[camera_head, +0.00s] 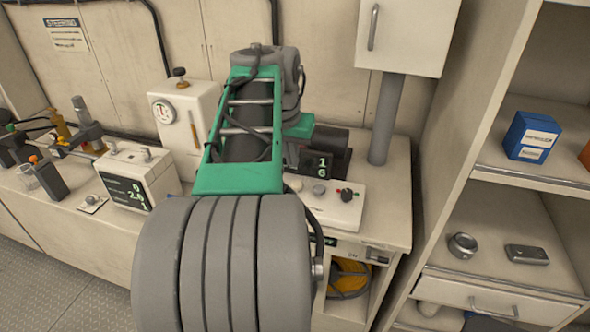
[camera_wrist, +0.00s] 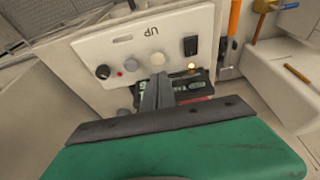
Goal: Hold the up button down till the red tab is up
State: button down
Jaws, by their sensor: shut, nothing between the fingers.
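In the wrist view, the pale control panel (camera_wrist: 140,48) carries the upside-down word UP. A round cream button (camera_wrist: 157,59) is close to that word, and a grey button (camera_wrist: 131,66) is to its left. My gripper (camera_wrist: 160,78) is shut and empty, its fingertips close to the cream button; I cannot tell whether they touch it. A red patch (camera_wrist: 195,99) shows beside the fingers, partly covered; I cannot tell whether it is the red tab. The panel (camera_head: 325,207) also shows in the head view, where my arm hides my fingers.
The panel also has a black knob (camera_wrist: 103,72), a black switch (camera_wrist: 190,45) and a lit lamp (camera_wrist: 191,67). A dark display (camera_head: 320,168) stands behind it, near a grey post (camera_head: 386,120). A white readout box (camera_head: 140,174) is on the bench left; shelves (camera_head: 520,170) are right.

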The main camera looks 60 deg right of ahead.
jog(key=v, duration=0.5)
jog(key=shift+r+p, duration=0.1)
jog(key=shift+p, duration=0.25)
jog(key=shift+d, duration=0.1)
